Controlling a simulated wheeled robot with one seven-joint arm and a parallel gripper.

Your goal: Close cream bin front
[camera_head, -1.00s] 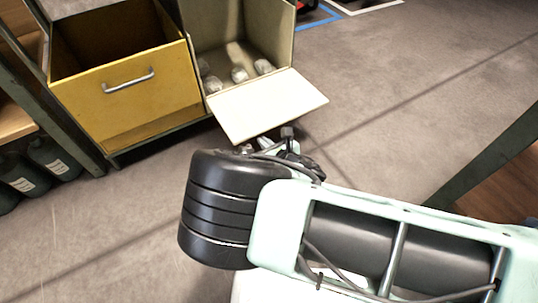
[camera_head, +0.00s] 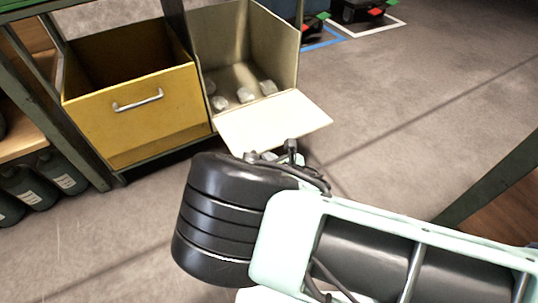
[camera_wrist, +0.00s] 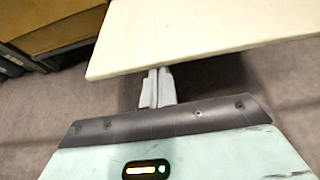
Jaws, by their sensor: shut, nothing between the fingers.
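The cream bin (camera_head: 275,45) stands open, with its front (camera_head: 275,122) folded down and sticking out toward me, sloping slightly. Several pale round items lie inside it. In the wrist view the cream front (camera_wrist: 200,30) spans the top as a flat pale panel. My gripper (camera_wrist: 155,72) is shut and empty, with its fingertips at the panel's near edge and partly hidden under it. I cannot tell whether they touch it. In the head view my arm hides most of the gripper.
A yellow bin (camera_head: 140,115) with a metal handle stands directly left of the cream bin. Dark bottles (camera_head: 60,172) sit at the far left below a wooden shelf. A green table leg (camera_head: 490,180) is at the right. The floor between is clear.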

